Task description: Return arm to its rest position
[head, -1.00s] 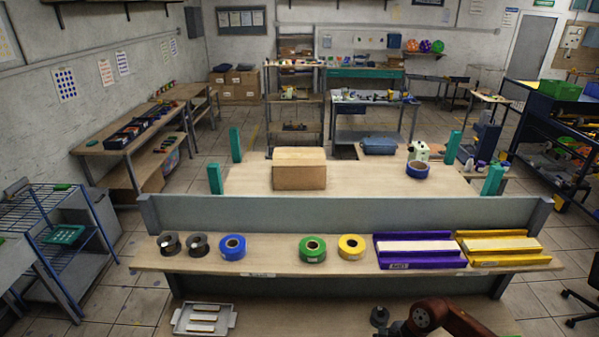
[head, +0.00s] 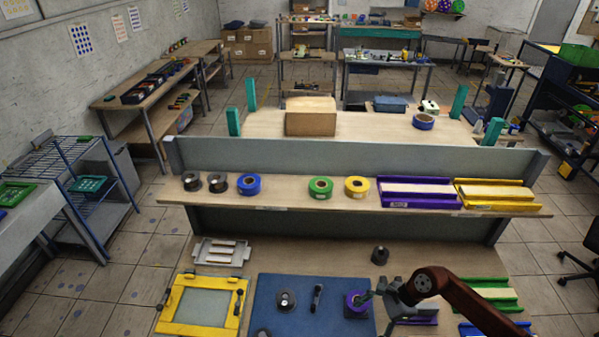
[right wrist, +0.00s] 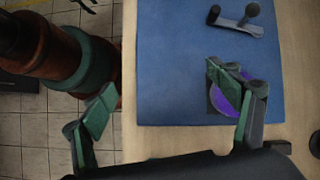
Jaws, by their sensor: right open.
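My right arm comes in from the lower right in the head view. Its gripper (head: 376,293) is open, beside a purple roll (head: 353,304) on the blue mat (head: 324,289). In the right wrist view the two green-padded fingers of the gripper (right wrist: 163,98) are wide apart with nothing between them. One finger partly covers the purple roll (right wrist: 228,100); I cannot tell if it touches. The blue mat (right wrist: 180,50) lies at the bench edge. My left gripper is not in view.
A yellow frame (head: 172,326), a white tray (head: 206,258) and a dark knob-like piece (head: 380,256) are on the bench. Purple (head: 415,317) and green (head: 493,292) holders are near my right arm. The shelf (head: 290,199) behind holds several tape rolls.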

